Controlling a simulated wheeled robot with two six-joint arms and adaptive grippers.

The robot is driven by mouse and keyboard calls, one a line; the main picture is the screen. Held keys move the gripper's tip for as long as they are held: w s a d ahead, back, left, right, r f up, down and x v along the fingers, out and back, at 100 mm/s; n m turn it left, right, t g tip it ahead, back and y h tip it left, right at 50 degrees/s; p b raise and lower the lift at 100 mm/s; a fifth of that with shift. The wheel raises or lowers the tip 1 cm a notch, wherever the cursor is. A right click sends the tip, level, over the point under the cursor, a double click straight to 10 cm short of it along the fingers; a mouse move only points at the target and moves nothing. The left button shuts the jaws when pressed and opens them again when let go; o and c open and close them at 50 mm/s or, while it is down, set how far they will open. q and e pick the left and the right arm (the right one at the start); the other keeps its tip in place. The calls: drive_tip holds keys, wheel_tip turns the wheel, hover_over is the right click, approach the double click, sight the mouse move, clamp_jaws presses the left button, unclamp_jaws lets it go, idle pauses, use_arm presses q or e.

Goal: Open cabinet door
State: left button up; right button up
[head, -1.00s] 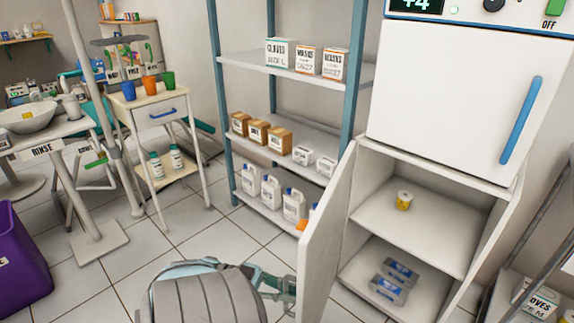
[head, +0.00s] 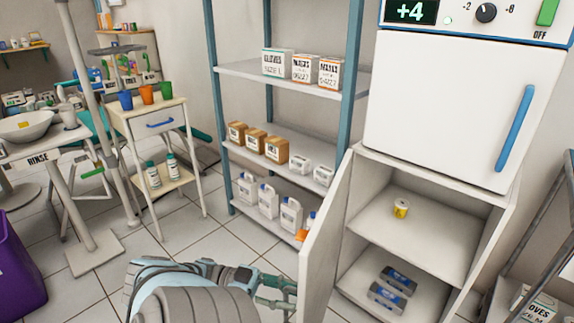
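The cabinet (head: 437,178) stands at the right under a white fridge-like unit. Its white door (head: 325,236) is swung out to the left, and the inside shows. A small yellow-labelled tin (head: 401,208) sits on the upper shelf, and blue-and-grey packs (head: 391,288) lie on the lower one. My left gripper (head: 280,291) is at the bottom centre, at the outer left side of the door. Its fingertips are partly hidden by the door edge, so I cannot tell whether it touches the door or is open. My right gripper is not in view.
The upper unit (head: 455,105) has a closed door with a blue handle (head: 515,128). A shelf rack (head: 290,75) with boxes and jugs stands behind the door. A trolley (head: 155,115), a purple bin (head: 18,265) and a metal rack (head: 530,250) flank clear floor.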

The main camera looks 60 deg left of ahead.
sight(287, 287)
use_arm(q)
wheel_tip(287, 287, up, 6)
drive_tip(key=shift+d+r, duration=0.1)
drive_tip(key=shift+r, duration=0.1)
